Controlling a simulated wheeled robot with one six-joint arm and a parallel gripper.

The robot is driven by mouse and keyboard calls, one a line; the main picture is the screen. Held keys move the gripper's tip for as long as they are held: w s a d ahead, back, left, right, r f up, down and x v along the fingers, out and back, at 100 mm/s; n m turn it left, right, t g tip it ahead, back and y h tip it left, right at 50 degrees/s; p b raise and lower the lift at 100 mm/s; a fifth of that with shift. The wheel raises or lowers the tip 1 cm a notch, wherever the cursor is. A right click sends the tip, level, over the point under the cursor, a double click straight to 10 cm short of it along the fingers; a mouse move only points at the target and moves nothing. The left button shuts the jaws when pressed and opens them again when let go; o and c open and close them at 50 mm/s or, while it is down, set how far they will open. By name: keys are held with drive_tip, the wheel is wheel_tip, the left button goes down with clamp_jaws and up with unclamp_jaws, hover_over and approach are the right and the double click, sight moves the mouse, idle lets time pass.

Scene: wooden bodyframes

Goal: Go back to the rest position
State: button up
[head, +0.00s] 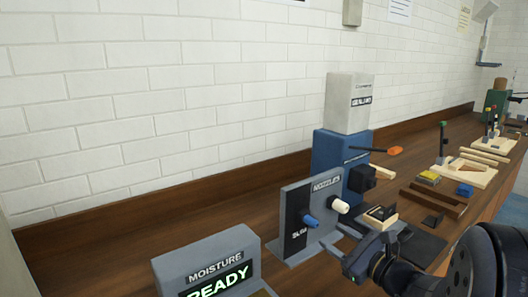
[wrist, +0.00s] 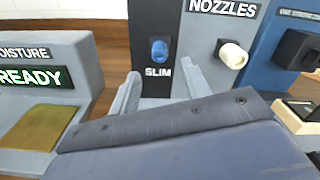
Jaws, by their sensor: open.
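My gripper (wrist: 160,95) shows in the wrist view with its two grey fingers apart and nothing between them. It points toward the grey nozzle stand (head: 325,190), below the blue nozzle (wrist: 159,51) on the black SLIM panel. A white nozzle (wrist: 233,56) sits to the right on the same stand. In the head view my arm enters from the lower right, and the blue nozzle (head: 311,221) and white nozzle (head: 340,206) are both on the stand. The fingertips are hard to make out in the head view.
A grey moisture meter (head: 213,262) reading READY stands left of the stand, with a yellowish pad (wrist: 38,127) in front. A blue machine with a white top (head: 347,105) stands behind right. Wooden frames and blocks (head: 465,172) lie farther right. A brick wall closes the back.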

drive_tip(key=v, duration=0.4)
drive_tip(key=p+x, duration=0.1)
drive_tip(key=x, duration=0.8)
drive_tip(key=shift+w+a, duration=0.25)
drive_tip(key=shift+w, duration=0.2)
drive_tip(key=p+v, duration=0.1)
drive_tip(key=v, duration=0.1)
drive_tip(key=shift+s+d+r, duration=0.2)
drive_tip(key=shift+s, duration=0.1)
drive_tip(key=shift+a+p, duration=0.1)
drive_tip(key=shift+p, duration=0.55)
drive_tip(key=n, duration=0.1)
approach(317, 225)
drive_tip(key=shift+w+a+f, duration=0.15)
drive_tip(key=shift+w+a, duration=0.2)
drive_tip(key=shift+w, duration=0.15)
